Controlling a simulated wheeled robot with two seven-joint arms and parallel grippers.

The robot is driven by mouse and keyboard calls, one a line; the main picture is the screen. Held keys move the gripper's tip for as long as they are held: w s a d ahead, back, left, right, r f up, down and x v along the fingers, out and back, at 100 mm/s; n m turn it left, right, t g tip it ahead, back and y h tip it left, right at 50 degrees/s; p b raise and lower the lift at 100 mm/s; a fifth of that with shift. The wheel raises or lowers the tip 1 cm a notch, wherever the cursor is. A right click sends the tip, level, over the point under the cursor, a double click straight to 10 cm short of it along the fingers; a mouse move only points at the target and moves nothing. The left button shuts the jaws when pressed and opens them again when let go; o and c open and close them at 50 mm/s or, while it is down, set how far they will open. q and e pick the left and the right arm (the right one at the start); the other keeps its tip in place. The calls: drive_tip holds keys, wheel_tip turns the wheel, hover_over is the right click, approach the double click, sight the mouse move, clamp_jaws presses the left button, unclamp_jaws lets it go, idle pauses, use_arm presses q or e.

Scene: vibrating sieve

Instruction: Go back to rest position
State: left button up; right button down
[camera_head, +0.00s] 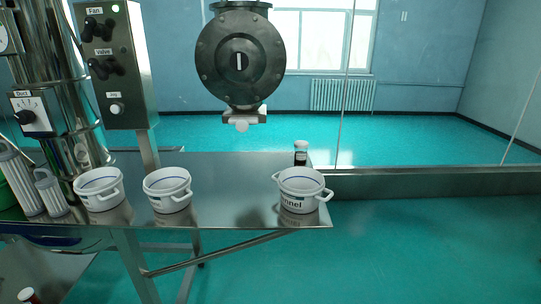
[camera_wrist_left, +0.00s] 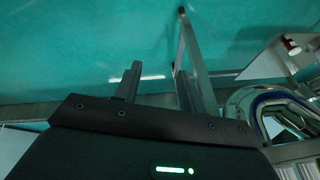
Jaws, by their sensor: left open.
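My left gripper (camera_wrist_left: 157,72) shows in the left wrist view, with its two dark fingers apart and nothing between them. The teal floor lies beyond the fingers. Neither of my grippers shows in the head view. My right gripper is in no view.
A steel table (camera_head: 235,190) carries three white pots: left (camera_head: 100,193), middle (camera_head: 168,196) and right (camera_head: 301,202). A small jar (camera_head: 300,147) stands behind the right pot. A control box (camera_head: 117,60) rises at left. A blue-rimmed vessel (camera_wrist_left: 235,103) is right of my left gripper.

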use_arm(q)
drive_tip(key=s+d+f+g+h, duration=0.15)
drive_tip(key=s+d, duration=0.25)
drive_tip(key=s, duration=0.8)
wheel_tip(320, 180, down, 26)
drive_tip(key=f+g+b, duration=0.1)
drive_tip(key=b, duration=0.3)
drive_tip(key=s+a+f+b, duration=0.1)
drive_tip(key=s+a+f, duration=0.1)
drive_tip(key=s+f, duration=0.6)
drive_tip(key=s+a+f+g+b, duration=0.1)
drive_tip(key=s+a+f, duration=0.1)
drive_tip(key=s+f, duration=0.6)
wheel_tip(320, 180, down, 5)
drive_tip(key=shift+s+a+y+b, duration=0.15)
drive_tip(key=shift+a+y+b, duration=0.05)
drive_tip(key=shift+y+b, duration=0.15)
